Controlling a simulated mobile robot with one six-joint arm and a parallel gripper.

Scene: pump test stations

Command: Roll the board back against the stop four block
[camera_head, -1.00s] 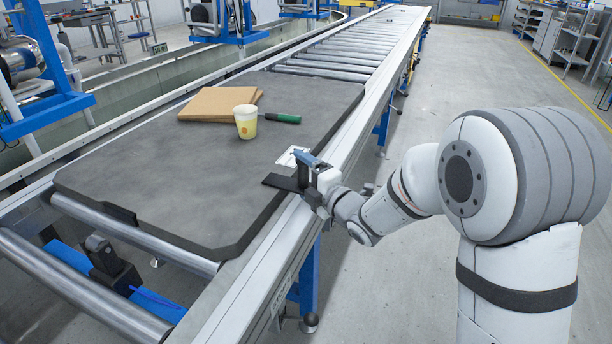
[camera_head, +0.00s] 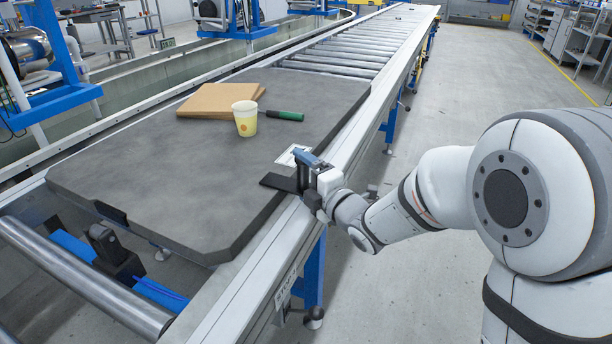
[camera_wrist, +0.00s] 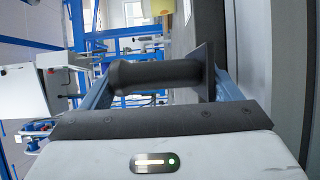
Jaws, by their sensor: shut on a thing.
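The board (camera_head: 190,170) is a large dark grey plate lying flat on the roller conveyor. My gripper (camera_head: 308,172) is at its right edge, shut on the board's black handle (camera_wrist: 155,74), which shows between the fingers in the wrist view. The stop four block (camera_head: 115,258) is a black piece with a small roller on top, below the board's near edge at lower left. A narrow gap appears to lie between that edge's dark notch and the block; I cannot tell whether they touch. A stop label (camera_head: 286,290) is on the side rail.
Brown cardboard sheets (camera_head: 215,100), a yellow cup (camera_head: 245,118) standing upright and a green-handled tool (camera_head: 285,115) rest on the board. Bare rollers (camera_head: 340,58) stretch away beyond it. The floor (camera_head: 480,80) right of the conveyor is open.

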